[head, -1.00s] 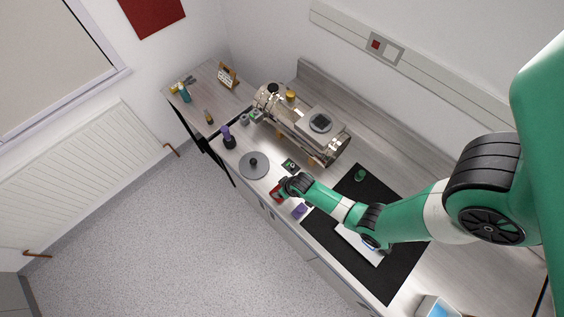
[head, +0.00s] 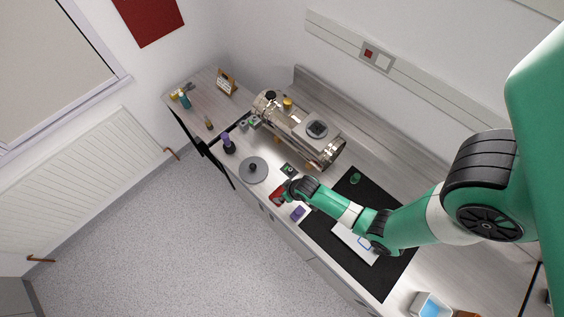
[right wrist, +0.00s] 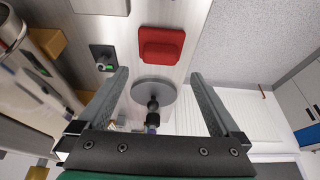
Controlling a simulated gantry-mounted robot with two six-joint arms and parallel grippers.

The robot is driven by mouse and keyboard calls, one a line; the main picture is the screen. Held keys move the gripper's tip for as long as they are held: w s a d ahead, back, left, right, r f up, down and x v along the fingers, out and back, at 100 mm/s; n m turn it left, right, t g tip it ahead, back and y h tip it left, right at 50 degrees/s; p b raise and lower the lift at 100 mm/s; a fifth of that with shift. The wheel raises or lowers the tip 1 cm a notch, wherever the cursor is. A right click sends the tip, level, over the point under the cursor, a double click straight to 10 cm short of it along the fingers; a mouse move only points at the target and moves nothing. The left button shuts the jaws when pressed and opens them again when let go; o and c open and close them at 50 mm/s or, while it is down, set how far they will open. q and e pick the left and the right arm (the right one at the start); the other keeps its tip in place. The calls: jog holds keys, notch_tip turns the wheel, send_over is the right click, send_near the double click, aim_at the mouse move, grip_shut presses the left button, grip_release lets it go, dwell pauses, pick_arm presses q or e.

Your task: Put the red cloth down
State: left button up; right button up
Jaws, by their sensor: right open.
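The red cloth (head: 276,196) lies on the pale counter near its front edge, beside my right gripper (head: 284,192). In the right wrist view the folded cloth (right wrist: 161,46) rests on the counter just beyond the fingertips. My right gripper (right wrist: 157,75) has its two fingers spread wide with nothing held between them. In the head view the gripper's wrist hides part of the cloth and the fingers are hard to make out. My left gripper is not in view.
A grey disc with a black knob (head: 253,170) is left of the cloth, and a purple item (head: 298,213) is right of it. A metal burner chamber (head: 298,128) stands behind. A black mat (head: 318,236) lies under my arm. A small dark box (head: 288,170) is close by.

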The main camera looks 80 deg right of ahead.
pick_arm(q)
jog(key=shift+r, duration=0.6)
pick_arm(e)
jog(key=shift+s+a+r, duration=0.15)
jog(key=shift+s+r, duration=0.15)
jog(key=shift+r, duration=0.3)
